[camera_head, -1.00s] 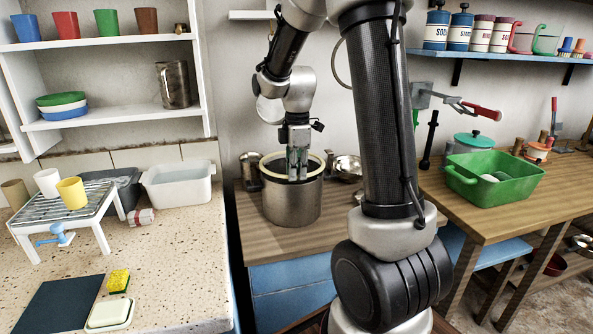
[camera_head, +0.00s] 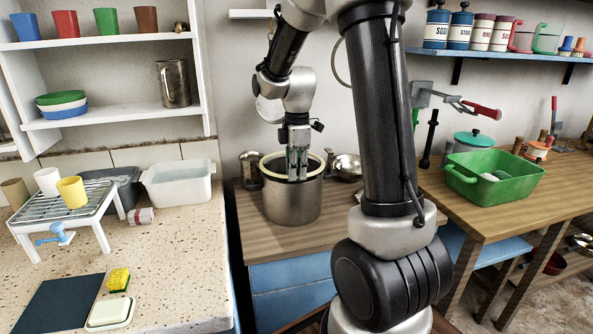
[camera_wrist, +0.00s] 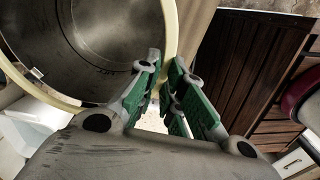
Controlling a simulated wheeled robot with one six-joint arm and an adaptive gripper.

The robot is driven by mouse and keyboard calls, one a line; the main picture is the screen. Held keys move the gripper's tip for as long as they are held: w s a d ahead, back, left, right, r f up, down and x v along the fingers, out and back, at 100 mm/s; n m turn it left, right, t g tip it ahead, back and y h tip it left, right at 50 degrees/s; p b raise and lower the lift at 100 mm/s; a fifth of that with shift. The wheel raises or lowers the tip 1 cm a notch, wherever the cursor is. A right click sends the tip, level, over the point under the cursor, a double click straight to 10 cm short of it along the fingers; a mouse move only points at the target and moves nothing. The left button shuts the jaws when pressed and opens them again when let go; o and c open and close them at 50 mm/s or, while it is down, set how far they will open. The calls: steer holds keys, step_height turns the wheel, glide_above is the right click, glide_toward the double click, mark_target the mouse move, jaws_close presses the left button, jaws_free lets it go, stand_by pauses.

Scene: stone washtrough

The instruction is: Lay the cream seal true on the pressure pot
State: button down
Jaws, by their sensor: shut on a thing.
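The pressure pot (camera_head: 292,203) is a wide steel pot, upright and open on the wooden bench. The cream seal (camera_head: 317,160) is a pale ring at the pot's mouth, and it also shows in the wrist view (camera_wrist: 171,30), circling the dark inside of the pot (camera_wrist: 110,40). My gripper (camera_head: 297,175) points down at the near side of the mouth. In the wrist view its green-padded fingers (camera_wrist: 162,85) are shut on the seal's edge. I cannot tell whether the seal touches the rim all round; fingers and arm hide part of it.
Behind the pot stand a steel bowl (camera_head: 347,167) at right and a metal canister (camera_head: 250,167) at left. My arm hides the bench to the right. A green basin (camera_head: 494,180) sits on the right bench. The speckled counter (camera_head: 180,260) is at left.

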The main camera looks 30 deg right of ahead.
steer(key=shift+f, duration=0.25)
steer(key=shift+f, duration=0.25)
stand_by(1.2)
stand_by(0.3)
steer(key=c, duration=1)
jaws_free()
steer(key=shift+r, duration=3.45)
